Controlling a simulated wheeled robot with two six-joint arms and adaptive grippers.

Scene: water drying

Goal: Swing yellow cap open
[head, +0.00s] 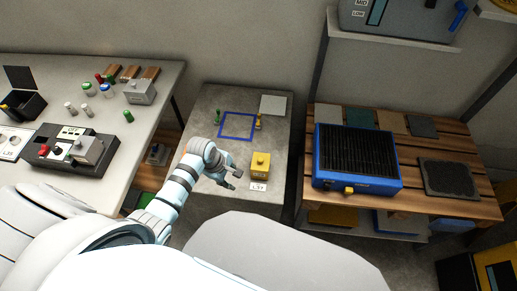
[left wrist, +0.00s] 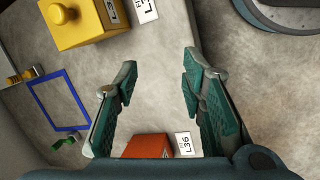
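A yellow box-shaped piece with a round knob on top (head: 261,164) sits on the grey middle table, with a white label in front of it. It also shows at the upper left of the left wrist view (left wrist: 75,24). I cannot tell from the frames whether it is a hinged cap; it looks shut. My left gripper (head: 234,181) is to the left of it, apart from it. In the left wrist view the left gripper's two fingers (left wrist: 158,72) are spread with only bare tabletop between them. My right gripper is not in view.
A blue square outline (head: 237,138) lies behind the yellow piece, with small yellow (head: 258,122) and green (head: 217,116) items beside it. An orange-red block (left wrist: 147,146) shows below the left fingers. A blue grated unit (head: 356,157) stands on the wooden table at right.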

